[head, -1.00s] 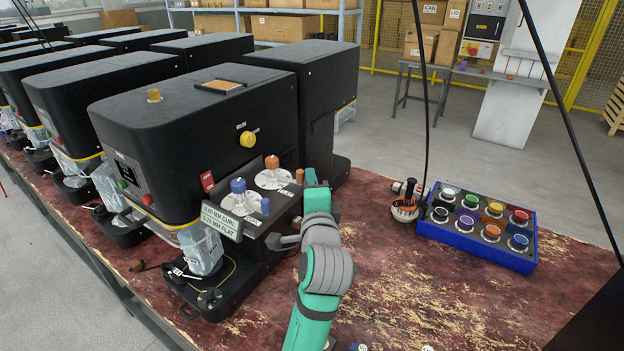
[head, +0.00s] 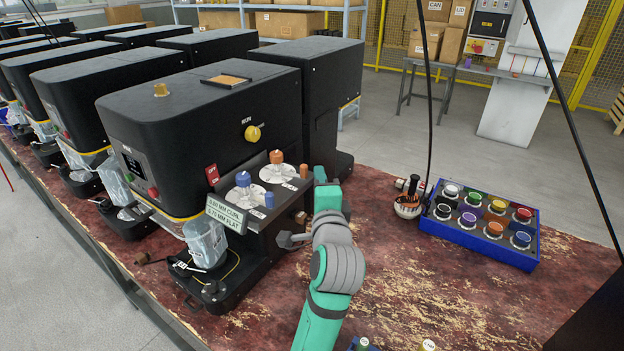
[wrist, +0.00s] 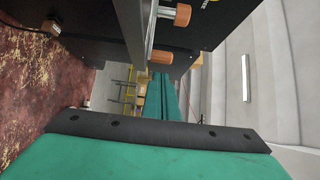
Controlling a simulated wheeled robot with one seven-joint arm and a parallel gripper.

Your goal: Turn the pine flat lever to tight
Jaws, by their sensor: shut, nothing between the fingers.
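The nearest black seamer (head: 200,125) carries two white dials on its sloped side panel. One has a blue knob (head: 243,180) and a blue handle (head: 270,200). The other has an orange knob (head: 276,157) and a small orange handle (head: 303,171). I cannot read which is the flat lever or the dial markings. My teal gripper (head: 320,175) is shut and empty, just right of the orange handle, with a gap visible.
A sign (head: 226,214) reading curl and flat is on the seamer's front corner. A blue button box (head: 477,250) stands to the right. The worn red bench top between is mostly clear.

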